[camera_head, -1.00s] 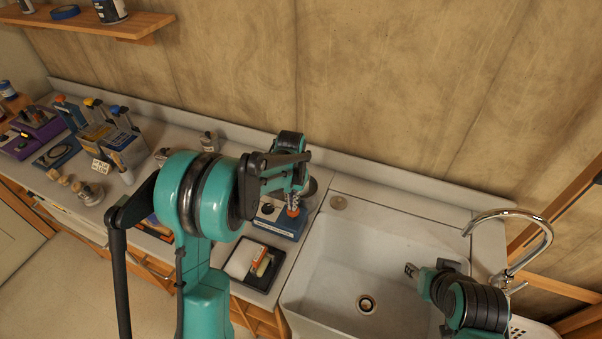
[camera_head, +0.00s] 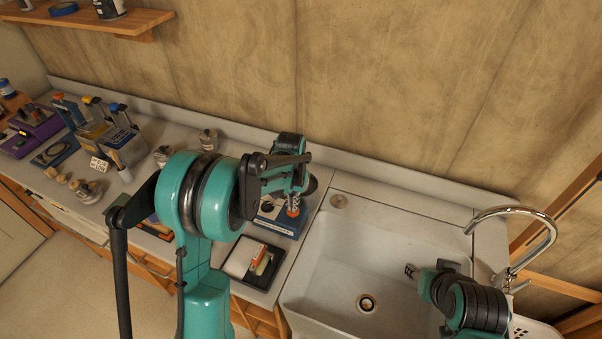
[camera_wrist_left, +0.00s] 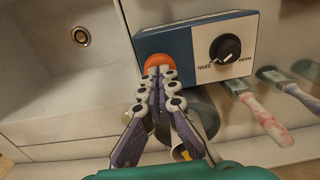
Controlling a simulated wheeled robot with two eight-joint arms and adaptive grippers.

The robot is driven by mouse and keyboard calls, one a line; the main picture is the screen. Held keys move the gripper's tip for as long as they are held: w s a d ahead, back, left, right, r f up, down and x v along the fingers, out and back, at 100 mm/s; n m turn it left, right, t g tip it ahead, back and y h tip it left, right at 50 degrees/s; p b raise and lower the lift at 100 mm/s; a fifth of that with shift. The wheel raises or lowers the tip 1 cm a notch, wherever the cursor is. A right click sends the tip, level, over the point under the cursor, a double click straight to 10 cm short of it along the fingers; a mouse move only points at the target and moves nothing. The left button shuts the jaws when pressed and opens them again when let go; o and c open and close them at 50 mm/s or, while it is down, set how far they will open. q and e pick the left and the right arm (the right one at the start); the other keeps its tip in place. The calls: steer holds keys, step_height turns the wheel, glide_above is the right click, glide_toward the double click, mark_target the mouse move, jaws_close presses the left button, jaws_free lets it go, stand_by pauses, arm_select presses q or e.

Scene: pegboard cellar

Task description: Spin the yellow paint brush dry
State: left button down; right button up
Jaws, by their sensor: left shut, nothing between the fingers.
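A spinner box with a blue front (camera_head: 282,219) stands left of the sink in the head view. In the left wrist view its panel (camera_wrist_left: 205,45) carries a black dial (camera_wrist_left: 225,48) marked SPIN and an orange button (camera_wrist_left: 157,63). My left gripper (camera_head: 292,208) is shut and empty, its fingertips (camera_wrist_left: 156,76) at the button, seemingly touching it. Behind the fingers is a dark round part with a small yellow piece (camera_wrist_left: 180,152), mostly hidden; I cannot tell whether it is the yellow brush. My right gripper (camera_head: 411,270) is over the sink, its jaws too small to read.
The white sink (camera_head: 330,262) with a chrome tap (camera_head: 530,230) is at the right. A black-edged tray (camera_head: 240,278) lies in front of the box. Brushes (camera_wrist_left: 262,115) lie beside the box in the wrist view. Holders and jars (camera_head: 120,145) crowd the left counter.

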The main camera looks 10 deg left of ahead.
arm_select(q)
steer(key=shift+f+b, duration=0.65)
steer(key=shift+f, duration=0.3)
steer(key=shift+r+p, duration=1.1)
steer(key=shift+r, duration=0.8)
step_height(320, 180, up, 6)
steer(key=p, duration=0.3)
